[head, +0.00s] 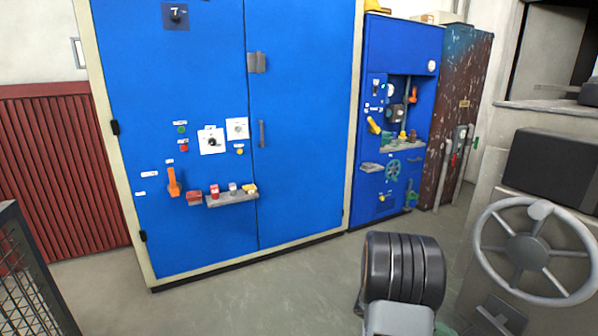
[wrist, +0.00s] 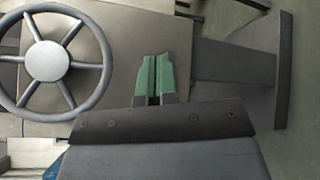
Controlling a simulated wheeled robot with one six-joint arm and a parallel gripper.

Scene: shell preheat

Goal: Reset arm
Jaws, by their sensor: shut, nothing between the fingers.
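My gripper (wrist: 152,80) shows in the wrist view with its two green fingers side by side. It is shut and empty. A grey handwheel (wrist: 47,60) is to the left of the fingers in the wrist view, apart from them. The same handwheel (head: 527,247) stands at the right in the head view. A dark ribbed part of my arm shows at the bottom of the head view, and my fingers are not clearly seen there.
A large blue cabinet (head: 190,80) with a small shelf (head: 232,199) and an orange handle (head: 173,183) stands at the left. A second blue panel (head: 400,50) and a rusty cabinet (head: 463,80) stand behind. A wire-mesh frame (head: 35,285) is at lower left. The middle floor (head: 270,295) is clear.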

